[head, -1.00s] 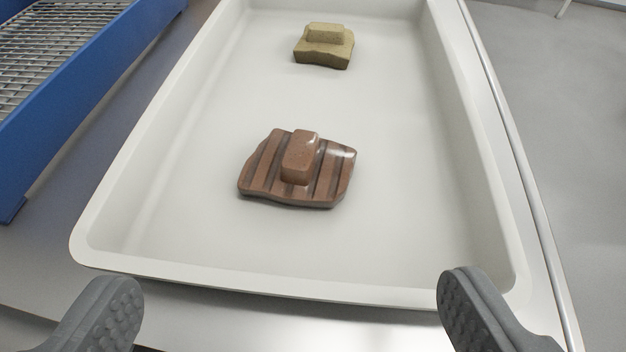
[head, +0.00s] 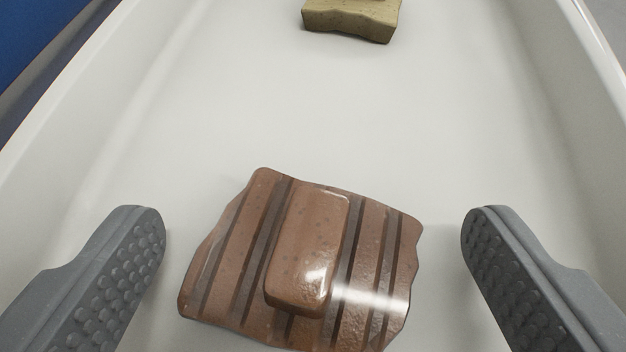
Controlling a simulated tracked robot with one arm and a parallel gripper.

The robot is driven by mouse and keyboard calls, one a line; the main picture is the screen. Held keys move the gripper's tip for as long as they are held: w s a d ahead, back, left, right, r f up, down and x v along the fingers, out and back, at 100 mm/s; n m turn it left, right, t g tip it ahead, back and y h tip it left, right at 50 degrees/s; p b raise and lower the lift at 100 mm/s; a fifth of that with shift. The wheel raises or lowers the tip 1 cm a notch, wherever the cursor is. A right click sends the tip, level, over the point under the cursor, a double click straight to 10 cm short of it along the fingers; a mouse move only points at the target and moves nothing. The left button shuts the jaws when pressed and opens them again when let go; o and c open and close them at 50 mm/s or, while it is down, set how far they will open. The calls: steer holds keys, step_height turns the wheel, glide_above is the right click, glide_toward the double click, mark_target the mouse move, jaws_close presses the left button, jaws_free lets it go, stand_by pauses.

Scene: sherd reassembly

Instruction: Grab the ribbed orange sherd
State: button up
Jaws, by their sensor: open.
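The ribbed sherd (head: 230,262) lies in the white tray, low in the middle of the head view. It looks reddish-brown to orange, with dark parallel stripes and a raised block (head: 311,245) on top. My gripper (head: 313,228) is open, one finger on each side of the sherd. Visible gaps separate both fingers from its edges. The gripper holds nothing. The sherd's lower edge runs close to the bottom of the picture.
A yellowish-tan sherd (head: 350,22) lies farther back in the tray, partly cut off by the top edge. The white tray's (head: 300,110) side walls rise at left and right. The tray floor between the sherds is clear. A blue object (head: 40,40) stands outside at left.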

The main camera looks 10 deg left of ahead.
mark_target(312, 296)
steer(key=shift+w, duration=0.1)
steer(key=c, duration=1)
steer(key=shift+r, duration=0.85)
step_height(312, 296, up, 2)
steer(key=shift+r+p, duration=0.15)
steer(key=shift+p, duration=0.35)
steer(key=s+d, duration=0.9)
steer(key=shift+s+d+r+b, duration=0.25)
steer(key=shift+r+b, duration=0.1)
steer(key=shift+r, duration=0.05)
steer(key=shift+c, duration=0.2)
steer(key=shift+s+f+b, duration=0.15)
steer(key=shift+s+b, duration=0.15)
steer(key=shift+b, duration=0.45)
steer(key=shift+s+d+r+b, duration=0.2)
steer(key=shift+s+d+b, duration=0.4)
steer(key=shift+d+b, duration=0.5)
